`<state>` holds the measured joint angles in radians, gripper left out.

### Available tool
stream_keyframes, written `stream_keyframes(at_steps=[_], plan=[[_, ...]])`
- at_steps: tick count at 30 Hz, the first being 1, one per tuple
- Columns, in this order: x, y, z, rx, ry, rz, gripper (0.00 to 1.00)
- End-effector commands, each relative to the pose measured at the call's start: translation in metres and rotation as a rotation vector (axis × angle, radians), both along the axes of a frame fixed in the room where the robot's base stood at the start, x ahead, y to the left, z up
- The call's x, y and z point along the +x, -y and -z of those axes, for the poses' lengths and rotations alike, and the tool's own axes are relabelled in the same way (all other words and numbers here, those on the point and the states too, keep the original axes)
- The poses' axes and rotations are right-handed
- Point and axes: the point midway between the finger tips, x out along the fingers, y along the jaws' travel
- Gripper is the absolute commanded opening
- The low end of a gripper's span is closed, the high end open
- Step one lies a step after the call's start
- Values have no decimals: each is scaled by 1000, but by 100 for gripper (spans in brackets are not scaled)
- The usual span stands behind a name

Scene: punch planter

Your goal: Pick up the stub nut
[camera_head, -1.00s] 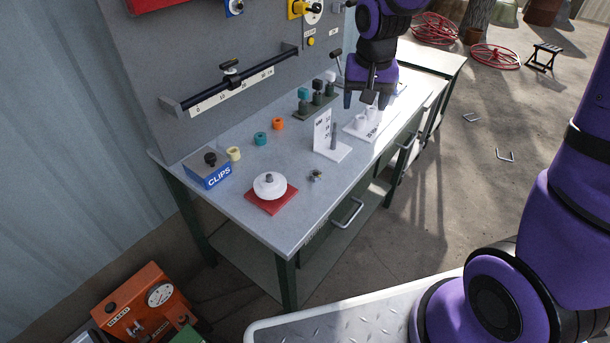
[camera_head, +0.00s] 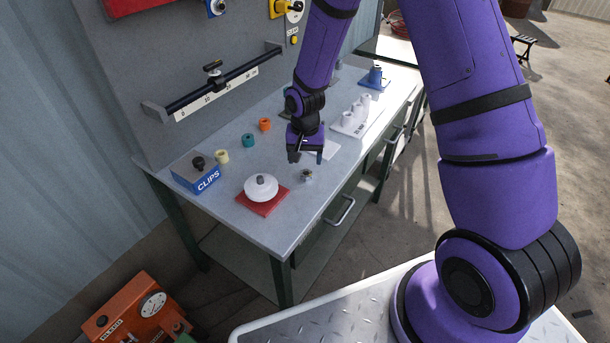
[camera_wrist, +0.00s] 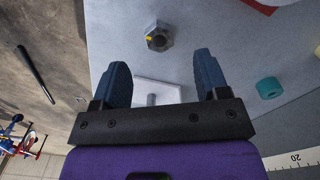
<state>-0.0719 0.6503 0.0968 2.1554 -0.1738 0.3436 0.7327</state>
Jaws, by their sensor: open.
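The stub nut, a small grey metal nut, is most likely the one (camera_head: 306,176) on the workbench top near its front edge, right of the red pad. In the wrist view the nut (camera_wrist: 159,37) lies beyond the fingertips, roughly between their lines, with a yellow mark on its left side. My gripper (camera_head: 306,157) is open and empty, above the bench just behind the nut. In the wrist view its two blue fingers (camera_wrist: 162,70) are spread wide. The gripper does not touch the nut.
A white stand (camera_wrist: 158,92) lies under the gripper. A blue CLIPS box (camera_head: 197,176) and teal (camera_head: 248,140), orange (camera_head: 265,124) and cream (camera_head: 222,156) rings stand further left.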

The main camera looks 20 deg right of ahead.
Motion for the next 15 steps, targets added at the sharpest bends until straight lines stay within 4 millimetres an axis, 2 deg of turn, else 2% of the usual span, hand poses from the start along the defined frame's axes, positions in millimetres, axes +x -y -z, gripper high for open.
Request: stream_keyframes(at_steps=[3,8,15], plan=[[0,0,12,-1,-1,-2,68],[0,1,20,0,0,-2,68],[2,3,51,0,-2,-1,68]])
